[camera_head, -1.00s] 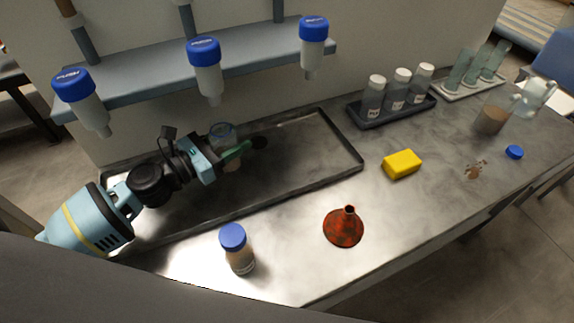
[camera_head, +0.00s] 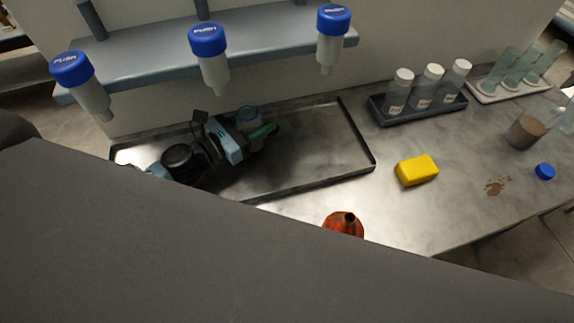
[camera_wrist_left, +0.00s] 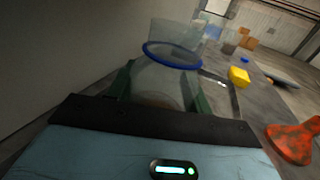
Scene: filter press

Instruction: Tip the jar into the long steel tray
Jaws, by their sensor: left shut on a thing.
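The clear jar (camera_head: 249,117) with a blue rim is over the back part of the long steel tray (camera_head: 325,150). My left gripper (camera_head: 262,134) is shut on the jar, with its green fingers on either side. In the left wrist view the jar (camera_wrist_left: 165,78) shows between the fingers, with its blue-rimmed mouth pointing away from the wrist. Something brownish shows faintly low in the jar. I cannot tell how far the jar is tilted. No spilled contents show on the visible tray floor. My right gripper is not in view.
A shelf (camera_head: 160,67) with blue-capped bottles hangs above the tray. To the right are a vial rack (camera_head: 420,108), a yellow sponge (camera_head: 417,170), an orange-red funnel (camera_head: 344,224), a brown spill (camera_head: 497,186) and a blue cap (camera_head: 545,171). A dark grey surface blocks the lower view.

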